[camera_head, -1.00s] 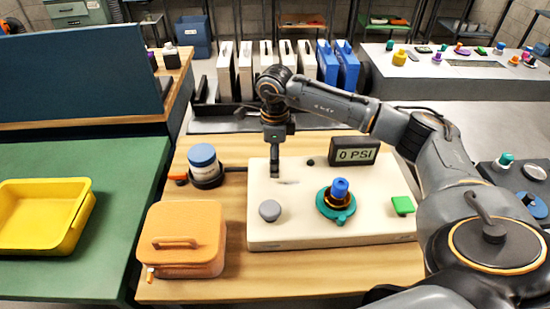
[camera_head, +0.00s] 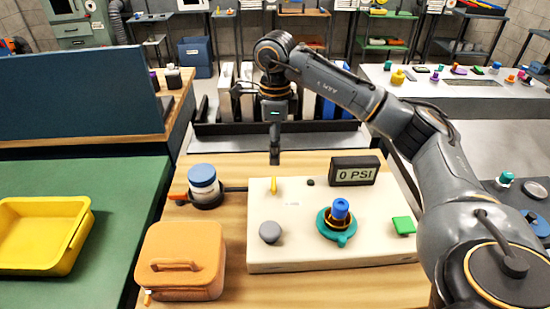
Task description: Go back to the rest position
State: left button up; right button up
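My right arm enters from the right in the head view and reaches across to the middle. Its gripper (camera_head: 275,157) points straight down above the back edge of a cream panel (camera_head: 300,256), apart from the panel's parts. Its fingers show as one narrow dark column, so I cannot tell whether they are open or shut. Nothing is visible hanging from them. A small yellow piece (camera_head: 274,185) stands on the panel just in front of the gripper. My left gripper is not in view.
The panel bears a grey knob (camera_head: 270,232), a teal-and-blue fitting (camera_head: 338,218), a green block (camera_head: 403,226) and a "0 PSI" display (camera_head: 354,171). An orange case (camera_head: 182,258) and a blue-lidded jar (camera_head: 204,184) stand left. A yellow tray (camera_head: 40,238) lies on the green table.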

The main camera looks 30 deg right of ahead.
jog(key=shift+r, duration=0.3)
jog(key=shift+r, duration=0.1)
